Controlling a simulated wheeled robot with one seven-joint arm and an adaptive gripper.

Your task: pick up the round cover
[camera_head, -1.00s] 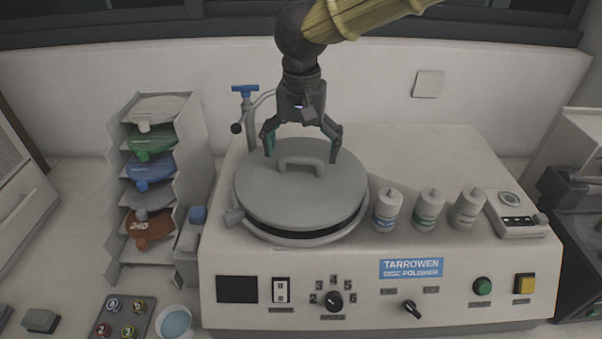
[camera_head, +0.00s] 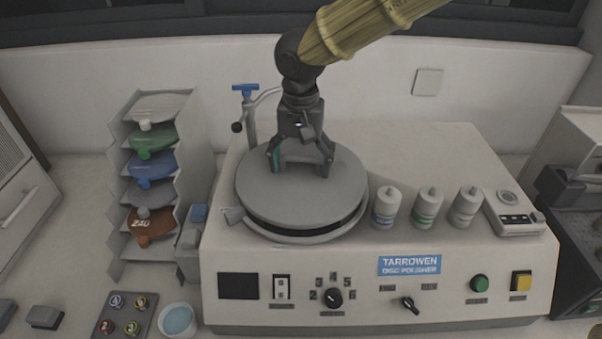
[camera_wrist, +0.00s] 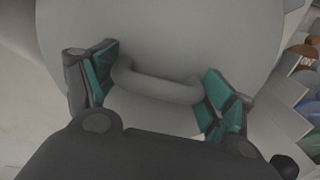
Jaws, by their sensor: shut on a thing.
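The round cover (camera_head: 300,207) is a grey disc with a raised bar handle on top. It sits over the round bowl on top of the disc polisher, with a dark gap showing along its front rim. My gripper (camera_head: 300,170) is at the middle of the cover, shut on its handle, pointing down. In the wrist view the handle (camera_wrist: 158,86) lies between my teal-padded fingers (camera_wrist: 160,93), one at each end of it. The cover's surface (camera_wrist: 180,35) fills much of that view. In the head view my fingers mostly hide the handle.
Three bottles (camera_head: 427,207) and a small meter (camera_head: 514,213) stand right of the cover on the polisher (camera_head: 440,160). A blue-handled tap (camera_head: 246,100) rises behind it. A rack of coloured discs (camera_head: 152,165) stands left. A small bowl (camera_head: 178,320) is in front.

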